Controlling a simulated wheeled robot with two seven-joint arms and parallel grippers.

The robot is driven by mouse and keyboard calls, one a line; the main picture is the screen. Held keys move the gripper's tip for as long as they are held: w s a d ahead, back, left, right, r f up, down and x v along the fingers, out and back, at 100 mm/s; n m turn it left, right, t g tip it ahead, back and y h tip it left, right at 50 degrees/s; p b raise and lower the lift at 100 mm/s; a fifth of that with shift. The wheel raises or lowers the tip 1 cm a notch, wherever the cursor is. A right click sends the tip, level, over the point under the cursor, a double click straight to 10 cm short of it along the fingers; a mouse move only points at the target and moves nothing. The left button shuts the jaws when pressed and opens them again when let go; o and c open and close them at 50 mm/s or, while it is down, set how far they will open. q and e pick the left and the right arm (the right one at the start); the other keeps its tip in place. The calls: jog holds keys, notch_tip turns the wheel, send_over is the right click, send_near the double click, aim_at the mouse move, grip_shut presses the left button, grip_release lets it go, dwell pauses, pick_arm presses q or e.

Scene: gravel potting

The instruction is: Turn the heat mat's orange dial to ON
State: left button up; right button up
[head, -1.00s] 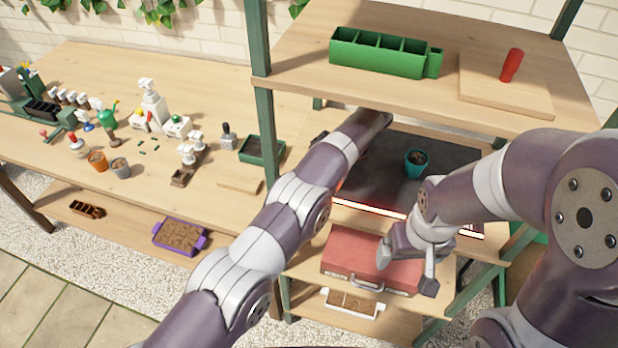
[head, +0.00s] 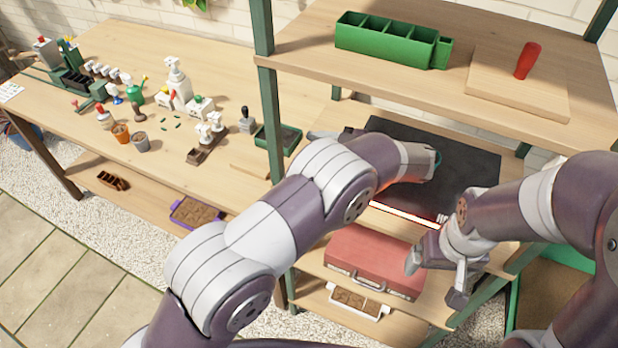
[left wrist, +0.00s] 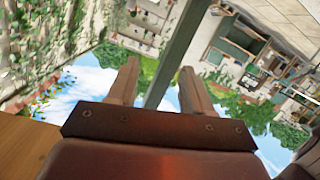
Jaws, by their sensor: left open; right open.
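The black heat mat (head: 468,165) lies on the middle shelf, with a glowing red-white strip along its front edge. I cannot make out the orange dial; my arms cover parts of the mat and its front edge. My right gripper (head: 436,280) is open, fingers pointing down, in front of the shelf near the mat's front right.
A red case (head: 375,262) sits on the shelf below. The upper shelf holds a green divided planter (head: 385,40) and a board with a red-handled item (head: 527,60). A green post (head: 268,110) stands left.

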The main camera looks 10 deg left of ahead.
pick_arm(q)
jog(key=s+f+m+t+h+b, duration=0.6)
jog(key=s+f+m+t+h, duration=0.4)
jog(key=m+t, duration=0.4)
jog(key=shift+m+g+h, duration=0.3)
jog(key=shift+m+h, duration=0.1)
jog(key=shift+m, duration=0.1)
jog(key=x, duration=0.7)
jog(key=p+x, duration=0.1)
jog(key=x, duration=0.3)
jog(key=shift+w+a+r, duration=0.2)
jog(key=shift+a+r, duration=0.1)
jog(key=shift+r, duration=0.1)
pick_arm(e)
notch_tip(320, 180, down, 7)
jog(key=shift+a, duration=0.15)
jog(key=shift+s, duration=0.1)
